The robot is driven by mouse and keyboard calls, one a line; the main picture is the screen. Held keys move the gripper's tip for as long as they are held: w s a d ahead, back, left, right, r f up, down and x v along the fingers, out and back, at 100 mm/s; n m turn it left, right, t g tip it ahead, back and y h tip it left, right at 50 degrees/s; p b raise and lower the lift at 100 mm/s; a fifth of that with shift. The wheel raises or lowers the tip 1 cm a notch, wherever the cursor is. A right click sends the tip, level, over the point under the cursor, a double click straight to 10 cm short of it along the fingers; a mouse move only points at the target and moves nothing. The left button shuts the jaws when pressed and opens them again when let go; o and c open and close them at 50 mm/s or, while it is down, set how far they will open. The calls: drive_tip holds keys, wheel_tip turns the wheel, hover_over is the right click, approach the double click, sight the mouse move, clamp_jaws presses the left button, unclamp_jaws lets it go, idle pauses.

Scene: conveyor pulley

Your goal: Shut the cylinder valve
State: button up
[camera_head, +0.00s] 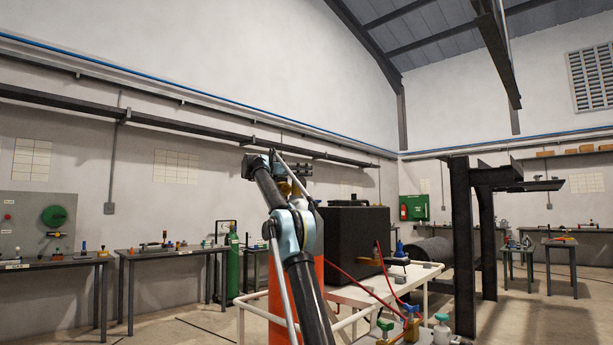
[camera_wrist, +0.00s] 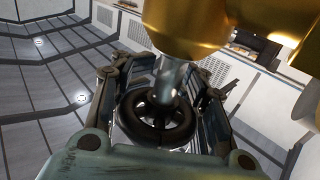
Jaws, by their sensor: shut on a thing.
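The cylinder valve shows in the wrist view as a large brass body (camera_wrist: 190,30) with a grey metal stem and a black round handwheel (camera_wrist: 157,128). My gripper (camera_wrist: 160,100) has its two fingers on either side of the handwheel and is shut on it. In the head view my gripper (camera_head: 262,165) is at the top of an orange cylinder (camera_head: 319,268), beside the brass valve, of which only a little shows. My arm hides much of the cylinder and valve there. The handwheel cannot be made out in the head view.
A white-railed cart (camera_head: 345,297) stands at the cylinder, with a black box (camera_head: 345,240) and red hoses (camera_head: 365,289). Several small valves stand at its near end. A green cylinder (camera_head: 233,268) stands by the wall benches. A dark steel frame (camera_head: 464,245) is at the right.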

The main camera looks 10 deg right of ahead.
drive_tip(key=shift+a, duration=0.2)
drive_tip(key=o, duration=1)
drive_tip(key=shift+a, duration=0.15)
drive_tip(key=shift+w+n+t, duration=0.1)
drive_tip(key=shift+n+t, duration=0.3)
drive_tip(key=shift+t, duration=0.3)
